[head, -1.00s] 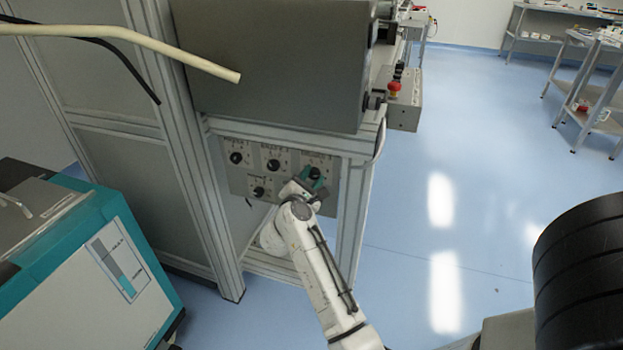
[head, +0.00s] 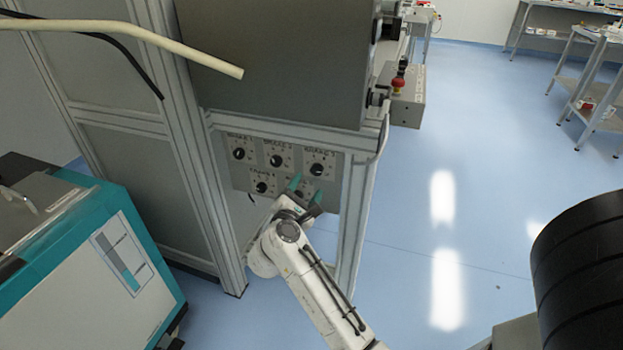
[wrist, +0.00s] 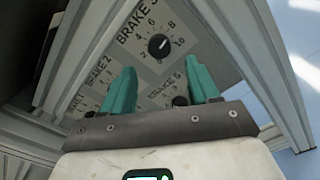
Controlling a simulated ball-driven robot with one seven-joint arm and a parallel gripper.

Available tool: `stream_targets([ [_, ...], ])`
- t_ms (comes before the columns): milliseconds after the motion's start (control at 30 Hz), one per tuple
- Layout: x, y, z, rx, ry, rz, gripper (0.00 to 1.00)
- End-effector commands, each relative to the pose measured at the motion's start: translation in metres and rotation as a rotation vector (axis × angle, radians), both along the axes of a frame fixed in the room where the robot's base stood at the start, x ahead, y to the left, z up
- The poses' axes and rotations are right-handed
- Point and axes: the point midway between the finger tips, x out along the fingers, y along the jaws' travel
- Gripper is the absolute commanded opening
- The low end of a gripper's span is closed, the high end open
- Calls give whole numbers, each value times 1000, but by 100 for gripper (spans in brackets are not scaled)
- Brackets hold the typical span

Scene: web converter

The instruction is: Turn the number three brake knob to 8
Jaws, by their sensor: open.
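The number three brake knob (head: 317,169) is black and sits at the top right of the grey brake panel, under the BRAKE 3 label. In the wrist view the knob (wrist: 158,46) shows whole, on a dial marked 2 to 10. Its pale mark points to the upper right, toward the 8 to 10 side; the exact number is too small to read surely. My gripper (head: 305,188) has green fingers, is open and empty, and is just below the knob, apart from it. In the wrist view the gripper (wrist: 161,82) has its fingers spread, with the knob beyond and between them.
Other brake knobs (head: 276,160) sit left of and below number three; the brake 5 knob (wrist: 180,101) is close to my right finger. A metal frame post (head: 357,215) stands right of the panel. A teal and white machine (head: 95,260) is at left. Blue floor is open at right.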

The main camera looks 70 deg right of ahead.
Motion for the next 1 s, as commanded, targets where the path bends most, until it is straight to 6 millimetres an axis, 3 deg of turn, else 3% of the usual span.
stream_targets([
  [100, -1, 21, 0, 0, 2, 4, 60],
  [300, -3, 39, 0, 0, 1, 1, 60],
  [1000, -3, 41, 0, 1, 0, -1, 60],
])
